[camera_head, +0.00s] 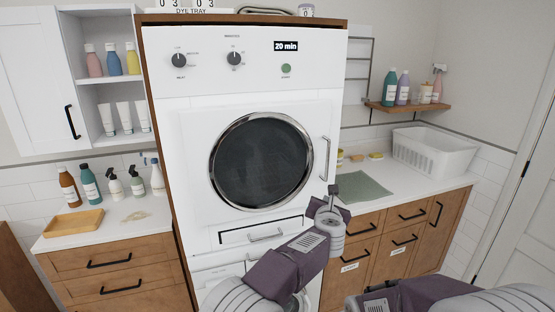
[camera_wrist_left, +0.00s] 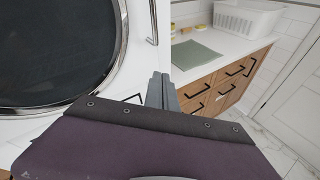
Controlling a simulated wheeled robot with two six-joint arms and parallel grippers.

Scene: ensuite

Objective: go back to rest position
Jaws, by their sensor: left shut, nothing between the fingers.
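My left gripper (camera_head: 334,190) is up in front of the lower right part of a tall white machine, near its door handle in the picture. I cannot tell how far it is from the machine. In the left wrist view its fingers (camera_wrist_left: 161,91) are together, with nothing between them. My right forearm lies low at the bottom right of the head view, and its gripper is out of the picture.
The white machine (camera_head: 185,115) has its round glass door (camera_head: 262,160) closed; its display reads 20 min. A counter with a green cloth (camera_head: 362,187) and white basket (camera_head: 436,150) is right. Bottles and a wooden tray (camera_head: 73,222) stand on the left counter.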

